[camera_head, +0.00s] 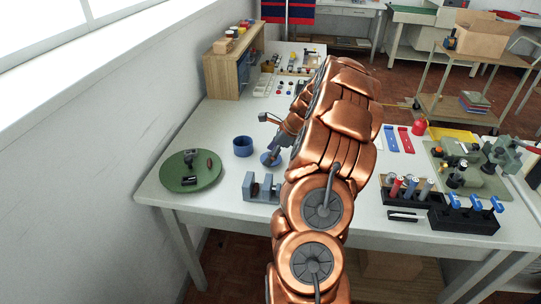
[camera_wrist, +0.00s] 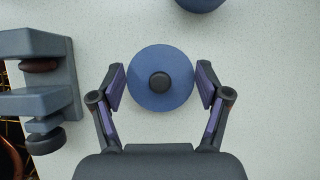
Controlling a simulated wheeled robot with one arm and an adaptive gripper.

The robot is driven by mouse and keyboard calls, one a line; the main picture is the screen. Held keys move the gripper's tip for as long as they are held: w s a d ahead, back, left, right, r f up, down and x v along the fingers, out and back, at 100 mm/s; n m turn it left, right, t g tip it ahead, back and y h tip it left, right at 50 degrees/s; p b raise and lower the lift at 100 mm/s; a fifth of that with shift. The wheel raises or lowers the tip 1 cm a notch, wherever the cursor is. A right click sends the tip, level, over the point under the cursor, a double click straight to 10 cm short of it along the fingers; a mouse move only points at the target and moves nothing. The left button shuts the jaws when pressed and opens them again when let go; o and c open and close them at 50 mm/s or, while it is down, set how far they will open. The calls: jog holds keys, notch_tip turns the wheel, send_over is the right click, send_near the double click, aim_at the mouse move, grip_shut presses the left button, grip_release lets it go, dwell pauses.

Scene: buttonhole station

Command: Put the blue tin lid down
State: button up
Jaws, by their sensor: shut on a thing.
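The blue tin lid (camera_wrist: 142,91), a flat round disc with a dark knob in its middle, sits between the two fingers of my gripper (camera_wrist: 160,83) in the wrist view. My gripper is shut on the lid by its edges. In the head view the lid (camera_head: 268,159) shows just left of my arm, low over the white table (camera_head: 225,120). I cannot tell whether it touches the table. The open blue tin (camera_head: 243,147) stands apart from the lid, to its left and a little behind. The tin's edge also shows at the top of the wrist view (camera_wrist: 200,4).
A grey-blue vise (camera_head: 262,188) stands close in front of the lid; it fills the left of the wrist view (camera_wrist: 38,85). A green round mat (camera_head: 180,181) with small items lies at the left. Black racks (camera_head: 463,217) stand at the right. Bare table surrounds the tin.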

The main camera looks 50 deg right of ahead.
jog(key=shift+f, duration=0.5)
jog(key=o, duration=0.8)
jog(key=shift+f, duration=0.15)
